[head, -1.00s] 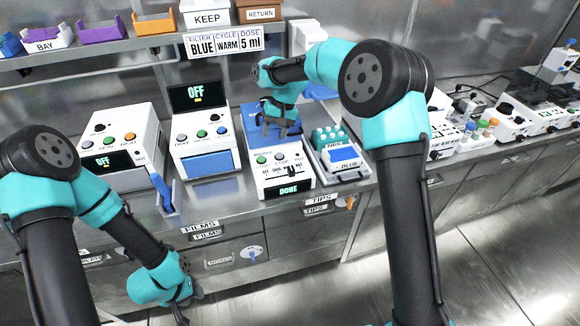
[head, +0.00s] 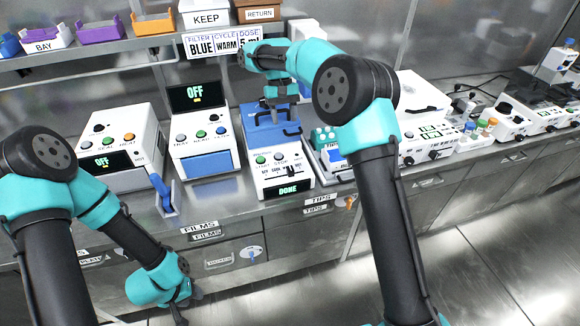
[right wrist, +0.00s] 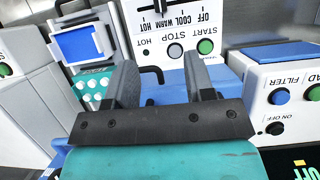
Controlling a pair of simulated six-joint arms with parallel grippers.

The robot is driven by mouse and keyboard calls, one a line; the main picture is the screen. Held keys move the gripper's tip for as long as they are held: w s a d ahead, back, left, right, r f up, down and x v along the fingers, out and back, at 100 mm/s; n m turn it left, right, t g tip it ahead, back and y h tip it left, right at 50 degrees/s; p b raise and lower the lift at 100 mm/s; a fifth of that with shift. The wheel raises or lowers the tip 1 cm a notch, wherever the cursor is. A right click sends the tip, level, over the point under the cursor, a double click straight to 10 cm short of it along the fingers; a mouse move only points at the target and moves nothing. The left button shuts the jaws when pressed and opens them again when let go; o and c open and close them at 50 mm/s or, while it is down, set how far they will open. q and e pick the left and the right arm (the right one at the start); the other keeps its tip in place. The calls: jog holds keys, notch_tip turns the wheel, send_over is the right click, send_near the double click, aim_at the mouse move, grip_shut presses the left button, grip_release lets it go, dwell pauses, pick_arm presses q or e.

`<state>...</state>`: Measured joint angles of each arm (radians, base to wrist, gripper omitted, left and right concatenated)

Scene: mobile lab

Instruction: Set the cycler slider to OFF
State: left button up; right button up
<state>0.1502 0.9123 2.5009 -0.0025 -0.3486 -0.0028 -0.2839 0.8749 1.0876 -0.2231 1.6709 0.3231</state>
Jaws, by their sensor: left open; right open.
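In the right wrist view the panel is upside down; the slider's dark knob (right wrist: 163,6) shows at the top edge, seemingly near WARM, away from OFF. My right gripper (head: 282,111) is open and empty over the blue top, behind the buttons; its fingers (right wrist: 164,85) point towards the panel. My left gripper (head: 187,306) is low in front of the drawers, open.
A white device with an OFF screen (head: 196,93) stands left of the cycler. A teal rack (head: 324,137) stands close on its right. A sign (head: 223,43) reads BLUE, WARM, 5 ml. A black handle (right wrist: 152,76) shows near my right fingers.

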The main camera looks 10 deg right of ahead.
aim_at(290, 168)
jog(key=x, duration=1.7)
jog(key=shift+a, duration=0.1)
grip_shut()
